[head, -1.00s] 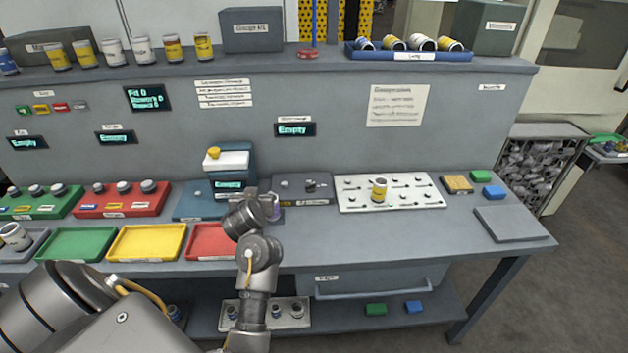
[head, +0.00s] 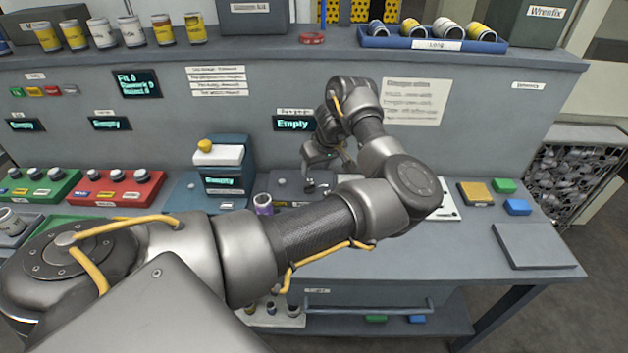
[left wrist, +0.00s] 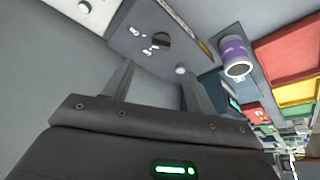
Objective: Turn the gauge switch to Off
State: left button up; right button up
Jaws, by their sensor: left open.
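The grey gauge box (head: 288,188) stands on the bench in the head view, partly hidden by my left arm. In the left wrist view its grey top (left wrist: 125,35) carries a dark round hole or knob (left wrist: 161,40), small light metal parts (left wrist: 148,50) and a pale round knob (left wrist: 181,70). I cannot tell which of these is the gauge switch or where it points. My left gripper (head: 318,172) is above the box in the head view. In the left wrist view its fingers (left wrist: 157,72) are apart and empty, facing the box. My right gripper is not in view.
A purple-banded can (head: 263,204) stands left of the box. The blue-grey device (head: 222,170) is further left. A white board (head: 447,207) lies to the right, mostly behind my arm. The bench right of it holds small blocks and a grey plate (head: 540,246).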

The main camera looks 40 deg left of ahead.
aim_at(310, 185)
pick_arm(q)
jog(key=b+x, duration=0.1)
jog(key=x, duration=0.9)
jog(key=shift+a+f, duration=0.25)
jog(key=shift+f, duration=0.05)
jog(key=c, duration=1)
